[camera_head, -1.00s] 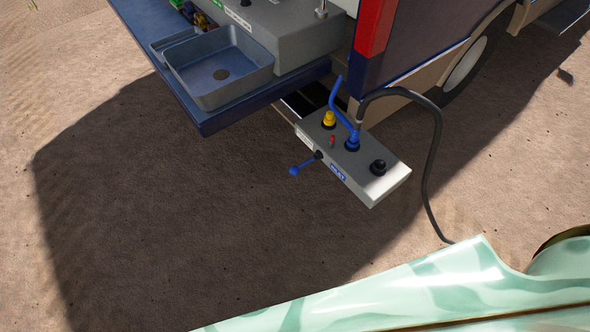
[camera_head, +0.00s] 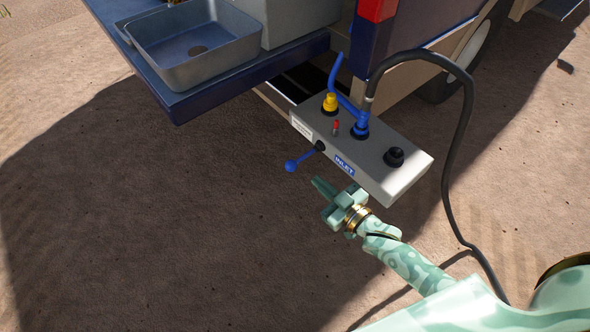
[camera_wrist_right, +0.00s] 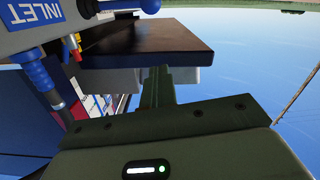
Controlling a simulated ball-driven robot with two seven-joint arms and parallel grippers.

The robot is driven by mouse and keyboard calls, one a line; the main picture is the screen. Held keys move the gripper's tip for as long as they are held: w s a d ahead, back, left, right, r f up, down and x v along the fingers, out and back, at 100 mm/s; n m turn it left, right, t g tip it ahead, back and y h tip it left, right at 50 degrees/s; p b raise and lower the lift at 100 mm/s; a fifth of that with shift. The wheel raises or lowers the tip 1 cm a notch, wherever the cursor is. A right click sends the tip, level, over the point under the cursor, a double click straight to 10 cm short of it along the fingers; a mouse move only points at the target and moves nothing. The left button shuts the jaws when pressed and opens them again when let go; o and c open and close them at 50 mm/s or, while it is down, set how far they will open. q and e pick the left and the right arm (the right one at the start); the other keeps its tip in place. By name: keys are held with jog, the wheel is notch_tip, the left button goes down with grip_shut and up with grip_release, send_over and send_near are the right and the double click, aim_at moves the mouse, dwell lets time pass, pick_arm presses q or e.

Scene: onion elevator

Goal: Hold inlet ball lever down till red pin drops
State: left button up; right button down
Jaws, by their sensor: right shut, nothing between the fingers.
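The inlet box (camera_head: 400,165) is a pale block with a blue INLET label (camera_head: 344,165). Its lever has a blue ball (camera_head: 291,166) on a short rod from a black hub (camera_head: 320,146). The red pin (camera_head: 336,127) stands upright on top of the box. My right gripper (camera_head: 318,183) is shut and empty, its tips below and right of the ball, apart from it in the picture. The right wrist view shows its fingers (camera_wrist_right: 157,88) together, with the lever ball (camera_wrist_right: 150,5) cut by the top edge. My left gripper is not in view.
A yellow fitting (camera_head: 330,102) and a blue pipe fitting (camera_head: 361,127) stand on the box beside the pin. A black cap (camera_head: 394,156) sits at its right. A dark hose (camera_head: 463,130) hangs to the ground. A grey sink (camera_head: 190,46) is upper left. Ground left of the lever is clear.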

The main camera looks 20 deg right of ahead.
jog(key=b, duration=0.4)
send_over(296, 163)
jog(key=s+a, duration=0.1)
jog(key=s, duration=0.2)
jog(key=f, duration=0.1)
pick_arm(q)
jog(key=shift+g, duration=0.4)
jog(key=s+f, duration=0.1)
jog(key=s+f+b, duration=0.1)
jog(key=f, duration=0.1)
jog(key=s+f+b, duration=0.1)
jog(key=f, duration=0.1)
pick_arm(e)
notch_tip(296, 163, down, 4)
jog(key=shift+w+d+r, duration=0.1)
jog(key=shift+w+r, duration=0.05)
jog(key=shift+r, duration=0.1)
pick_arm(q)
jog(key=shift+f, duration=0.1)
pick_arm(e)
jog(key=shift+f, duration=0.1)
